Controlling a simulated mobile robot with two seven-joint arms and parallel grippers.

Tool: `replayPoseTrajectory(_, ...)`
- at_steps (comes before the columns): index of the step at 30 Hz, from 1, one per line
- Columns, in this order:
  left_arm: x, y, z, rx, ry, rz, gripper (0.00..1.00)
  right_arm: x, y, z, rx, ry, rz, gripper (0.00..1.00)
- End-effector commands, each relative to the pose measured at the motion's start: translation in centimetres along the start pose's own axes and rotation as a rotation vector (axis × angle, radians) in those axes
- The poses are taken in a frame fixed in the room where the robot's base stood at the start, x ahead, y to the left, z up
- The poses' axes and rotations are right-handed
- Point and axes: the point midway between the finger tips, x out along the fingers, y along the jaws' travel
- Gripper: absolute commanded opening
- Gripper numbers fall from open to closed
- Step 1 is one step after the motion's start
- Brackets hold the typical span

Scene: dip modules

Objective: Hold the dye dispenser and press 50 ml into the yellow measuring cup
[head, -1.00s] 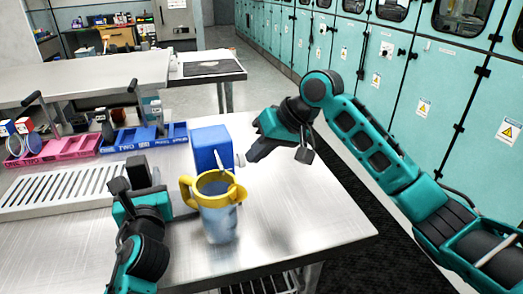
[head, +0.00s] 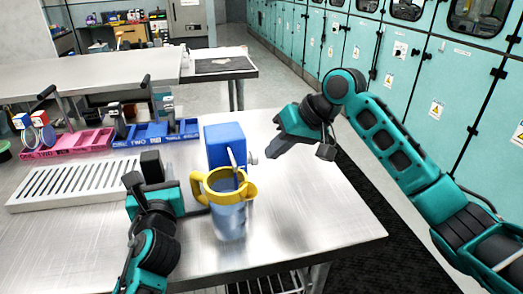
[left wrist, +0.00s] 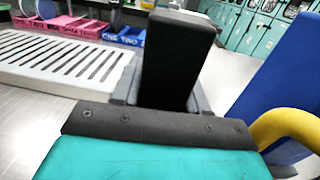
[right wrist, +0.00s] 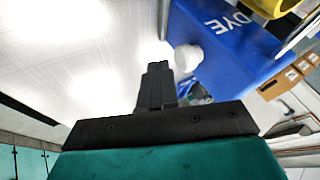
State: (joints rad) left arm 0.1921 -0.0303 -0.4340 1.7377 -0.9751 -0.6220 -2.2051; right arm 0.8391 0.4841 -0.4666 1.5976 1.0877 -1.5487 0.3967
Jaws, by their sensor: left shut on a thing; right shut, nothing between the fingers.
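The blue dye dispenser (head: 218,147) stands upright on the steel table, with a knob on its right side; the right wrist view shows the knob white beside the lettering DYE (right wrist: 222,28). The clear measuring cup with yellow rim and handle (head: 230,218) stands upright in front of it. A thin tube from the dispenser comes down at the cup's mouth. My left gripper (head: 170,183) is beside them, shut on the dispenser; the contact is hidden. My right gripper (head: 272,151) is shut and empty, right of the knob and apart from it.
A white slotted rack (head: 70,185) lies at left. A pink bin (head: 70,146) and a blue bin (head: 150,136) stand behind it. The table right of the cup is clear up to its edge. Teal cabinets (head: 390,70) line the right.

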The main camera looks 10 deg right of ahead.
Motion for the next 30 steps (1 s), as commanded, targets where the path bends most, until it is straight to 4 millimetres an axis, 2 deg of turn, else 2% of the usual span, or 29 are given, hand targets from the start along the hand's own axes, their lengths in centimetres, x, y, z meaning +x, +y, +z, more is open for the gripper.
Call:
replayPoseTrajectory(1,0.0,0.1,0.0,-0.002,0.0,0.001,0.16,-1.4,0.1,-0.1,-0.002,0.006,0.003,0.0)
replayPoseTrajectory(6,0.0,0.2,0.0,-0.002,0.001,0.005,0.16,-5.5,0.1,-0.1,-0.001,0.005,0.007,0.0)
replayPoseTrajectory(12,0.1,0.3,0.0,-0.001,0.001,0.008,0.16,-8.8,0.2,-0.1,0.002,0.003,0.007,0.0)
replayPoseTrajectory(18,0.1,0.4,0.0,0.0,0.001,0.009,0.16,-10.0,0.2,-0.1,0.002,0.002,0.007,0.0)
replayPoseTrajectory(30,0.1,0.4,0.0,0.002,0.001,0.01,0.16,-10.1,0.2,-0.1,0.003,0.002,0.007,0.0)
